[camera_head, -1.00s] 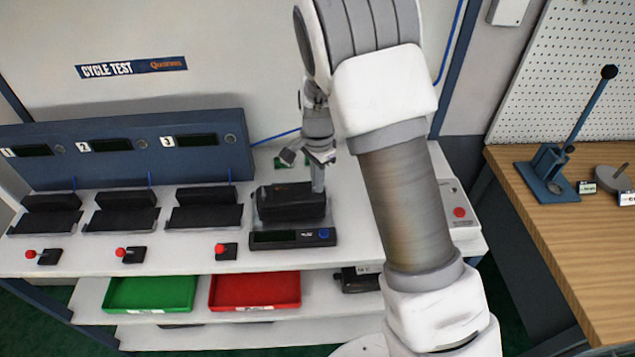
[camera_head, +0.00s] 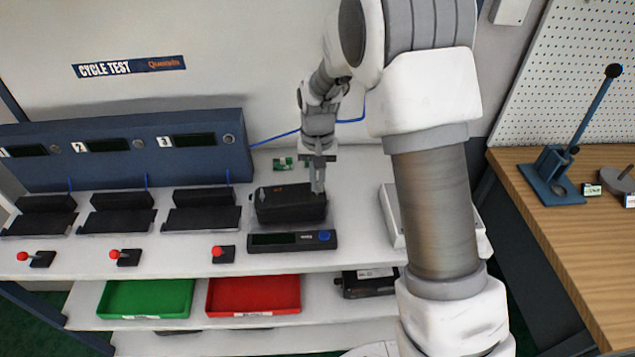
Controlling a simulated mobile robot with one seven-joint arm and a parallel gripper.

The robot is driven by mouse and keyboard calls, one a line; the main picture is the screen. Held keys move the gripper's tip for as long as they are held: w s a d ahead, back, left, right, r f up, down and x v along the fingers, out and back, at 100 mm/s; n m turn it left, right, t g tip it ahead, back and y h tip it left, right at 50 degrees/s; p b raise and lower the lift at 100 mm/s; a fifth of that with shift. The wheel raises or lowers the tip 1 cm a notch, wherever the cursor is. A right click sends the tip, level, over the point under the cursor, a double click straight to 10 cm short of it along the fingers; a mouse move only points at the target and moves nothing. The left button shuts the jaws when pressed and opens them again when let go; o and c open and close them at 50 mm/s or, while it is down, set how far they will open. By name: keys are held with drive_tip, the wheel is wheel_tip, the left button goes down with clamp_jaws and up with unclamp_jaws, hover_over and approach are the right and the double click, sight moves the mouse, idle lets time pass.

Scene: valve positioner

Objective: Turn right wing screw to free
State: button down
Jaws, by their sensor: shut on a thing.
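The black positioner (camera_head: 285,206) sits on the white bench behind a flat black unit with a dark display and a blue knob (camera_head: 292,241). My gripper (camera_head: 318,186) points down at the right end of the positioner, with its fingers at the top right edge. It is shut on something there. The wing screw is too small and too covered by the fingers to make out, so I cannot tell its angle.
Three black cradles, one of them here (camera_head: 202,210), stand to the left, with red-knobbed levers (camera_head: 222,253) in front. A green tray (camera_head: 147,298) and a red tray (camera_head: 253,295) lie on the lower shelf. A small green board (camera_head: 283,163) lies behind the positioner.

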drive_tip(key=shift+n, duration=0.6)
drive_tip(key=c, duration=1)
unclamp_jaws()
wheel_tip(320, 180, up, 18)
drive_tip(key=shift+f+p, duration=0.25)
drive_tip(key=shift+p, duration=0.05)
